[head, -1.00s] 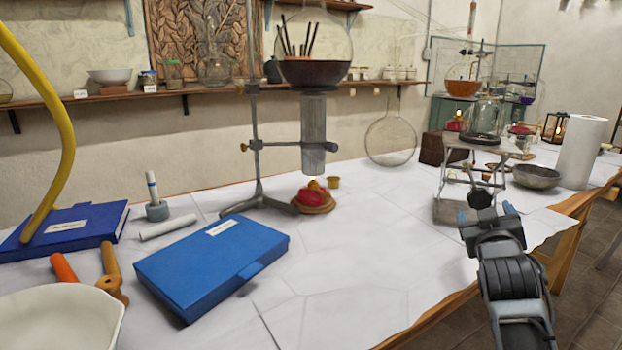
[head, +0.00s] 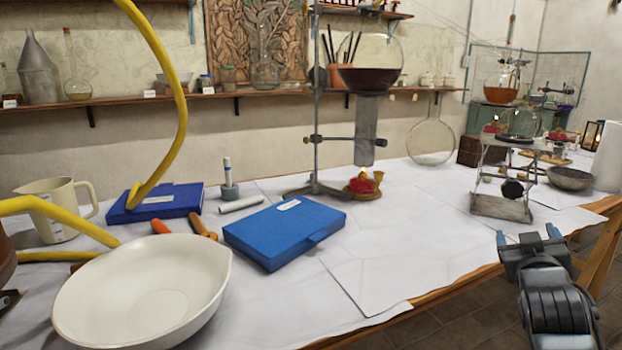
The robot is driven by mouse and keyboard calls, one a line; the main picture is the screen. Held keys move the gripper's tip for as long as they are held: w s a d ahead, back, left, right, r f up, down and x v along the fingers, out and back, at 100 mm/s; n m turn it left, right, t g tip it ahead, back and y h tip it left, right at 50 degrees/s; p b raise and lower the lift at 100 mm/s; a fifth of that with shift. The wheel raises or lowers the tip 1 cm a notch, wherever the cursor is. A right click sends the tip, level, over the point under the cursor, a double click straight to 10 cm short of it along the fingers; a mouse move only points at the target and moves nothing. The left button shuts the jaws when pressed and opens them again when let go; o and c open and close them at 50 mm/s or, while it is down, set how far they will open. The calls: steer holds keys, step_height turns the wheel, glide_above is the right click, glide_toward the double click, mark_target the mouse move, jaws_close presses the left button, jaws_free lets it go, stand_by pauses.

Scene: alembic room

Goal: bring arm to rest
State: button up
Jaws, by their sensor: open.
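My gripper (head: 528,236) is at the lower right of the head view, at the front edge of the white-covered table (head: 400,255). Its two fingers stand apart with nothing between them. It points away from me, toward a small lift stand (head: 502,207) on the table, and looks apart from it. My arm extends down out of the picture below the gripper.
A blue case (head: 283,232) and a large white bowl (head: 145,290) lie at the left. A metal stand holds a round flask (head: 370,60) over a red burner (head: 362,185). A yellow hose (head: 178,110) arches at the left. The table's front middle is clear.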

steer(key=s+a+f+n+y, duration=0.1)
steer(key=s+a+f+y, duration=0.1)
steer(key=s+a+f, duration=0.45)
steer(key=s+a+f+n+y, duration=0.1)
steer(key=s+a+f+y, duration=0.2)
steer(key=s, duration=0.7)
steer(key=s+a+f+n+y, duration=0.1)
steer(key=s+a+f, duration=0.4)
steer(key=s+f, duration=0.25)
steer(key=s+a+r+m+y, duration=0.15)
steer(key=s+a+r, duration=0.25)
steer(key=s, duration=0.9)
steer(key=s+a+r+y, duration=0.25)
steer(key=s+a, duration=0.25)
steer(key=s, duration=0.8)
step_height(320, 180, up, 14)
steer(key=p, duration=1.3)
steer(key=shift+w+g+h, duration=0.15)
steer(key=shift+g+h, duration=0.15)
steer(key=shift+h, duration=0.1)
